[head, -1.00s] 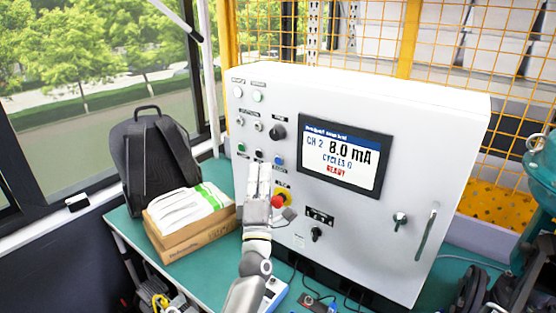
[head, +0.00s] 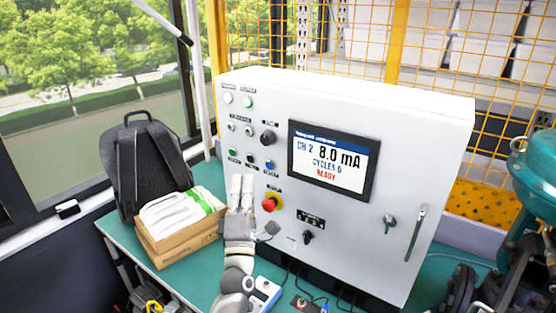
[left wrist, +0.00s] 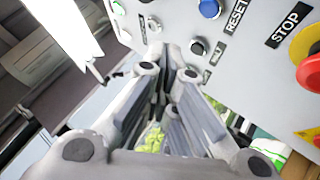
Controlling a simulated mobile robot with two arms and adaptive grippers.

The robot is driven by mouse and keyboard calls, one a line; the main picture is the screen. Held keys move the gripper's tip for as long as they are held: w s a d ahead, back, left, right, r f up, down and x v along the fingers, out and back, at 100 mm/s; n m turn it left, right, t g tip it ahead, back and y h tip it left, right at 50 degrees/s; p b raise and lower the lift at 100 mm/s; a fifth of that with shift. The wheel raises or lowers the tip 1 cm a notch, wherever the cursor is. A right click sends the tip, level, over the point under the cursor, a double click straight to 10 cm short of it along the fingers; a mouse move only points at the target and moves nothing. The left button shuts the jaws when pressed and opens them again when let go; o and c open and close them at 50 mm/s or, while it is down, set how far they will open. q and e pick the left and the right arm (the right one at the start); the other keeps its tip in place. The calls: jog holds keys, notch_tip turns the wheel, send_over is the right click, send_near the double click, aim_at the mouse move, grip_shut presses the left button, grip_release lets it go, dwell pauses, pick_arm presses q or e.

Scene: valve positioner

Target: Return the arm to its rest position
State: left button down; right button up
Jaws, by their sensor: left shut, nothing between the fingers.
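My left gripper (head: 241,182) is in front of the lower left part of a white control cabinet (head: 420,130), fingers pointing up and together, with nothing between them. In the head view it stands just left of the red stop button (head: 269,204) on its yellow plate. In the left wrist view the shut fingers (left wrist: 170,62) reach toward a black button below the blue reset button (left wrist: 209,8); contact cannot be told. The red stop button also shows at the right edge there (left wrist: 312,72). The cabinet screen (head: 332,160) reads CH 2, 8.0 mA, READY. My right gripper is not in view.
A black backpack (head: 147,160) and a cardboard box (head: 180,243) with white packets stand on the green table (head: 125,237) left of my arm. A blue-and-white device (head: 265,293) lies near my wrist. Teal valve equipment (head: 535,180) stands at the right, before a yellow mesh fence (head: 350,40).

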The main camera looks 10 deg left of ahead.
pick_arm(q)
jog(key=s+d+f+m+g+h, duration=0.45)
jog(key=s+f+m, duration=0.25)
jog(key=f+m, duration=0.25)
jog(key=s+d+f+m+g+h, duration=0.3)
jog(key=s+f+m+g+h, duration=0.35)
jog(key=f, duration=0.45)
jog(key=s+a+f+m+g+y, duration=0.2)
jog(key=s+f+m+g, duration=0.1)
jog(key=s, duration=0.5)
jog(key=s+a+f+m+g+y, duration=0.1)
jog(key=s+f+m+g, duration=0.15)
jog(key=s, duration=0.55)
jog(key=s+a+f+m+g+y, duration=0.2)
jog(key=s+m+g, duration=0.15)
jog(key=s, duration=0.55)
notch_tip(320, 180, down, 26)
jog(key=g+b, duration=0.1)
jog(key=s+a+f+g+b, duration=0.1)
jog(key=s+a+f, duration=0.1)
jog(key=s+f, duration=1.5)
notch_tip(320, 180, down, 2)
jog(key=shift+s+a+f+n+g+b, duration=0.2)
jog(key=shift+a+n+g+b, duration=0.1)
jog(key=shift+a, duration=0.1)
